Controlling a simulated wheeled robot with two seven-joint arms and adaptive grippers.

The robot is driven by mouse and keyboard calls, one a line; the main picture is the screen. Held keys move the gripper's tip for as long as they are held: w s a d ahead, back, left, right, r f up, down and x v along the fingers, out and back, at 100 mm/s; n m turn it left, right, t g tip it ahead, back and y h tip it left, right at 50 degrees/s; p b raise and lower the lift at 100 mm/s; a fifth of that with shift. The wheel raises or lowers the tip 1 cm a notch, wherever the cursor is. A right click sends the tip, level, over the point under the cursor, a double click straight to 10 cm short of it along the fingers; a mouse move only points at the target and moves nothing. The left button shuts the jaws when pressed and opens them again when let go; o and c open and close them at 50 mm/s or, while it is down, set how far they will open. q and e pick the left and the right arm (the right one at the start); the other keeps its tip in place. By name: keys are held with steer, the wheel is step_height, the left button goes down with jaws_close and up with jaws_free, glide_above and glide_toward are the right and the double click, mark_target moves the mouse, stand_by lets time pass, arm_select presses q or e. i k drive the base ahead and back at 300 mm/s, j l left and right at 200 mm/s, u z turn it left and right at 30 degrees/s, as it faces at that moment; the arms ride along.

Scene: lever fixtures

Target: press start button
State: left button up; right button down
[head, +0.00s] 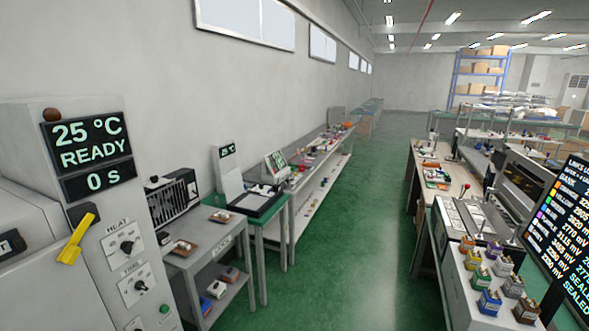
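A grey-white machine (60,240) stands at the left edge, close to me. Its dark display (90,149) reads 25 °C, READY and 0 s. Below the display are a HEAT knob (127,246) and a second knob (140,286) with a small label that is hard to read. A small green round button (165,309) shows low on the panel's right side. Another greenish spot (135,323) shows at the bottom edge, partly cut off. No readable label tells which is the start button. A yellow lever handle (77,239) sticks out at a tilt. Neither gripper is in view.
A grey cart (213,250) with small trays stands right of the machine, and long benches follow along the wall. At the right are a box of coloured blocks (488,275) and a dark screen (566,230). The green floor (330,250) between is clear.

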mark_target(164, 309)
steer(key=u, duration=1.5)
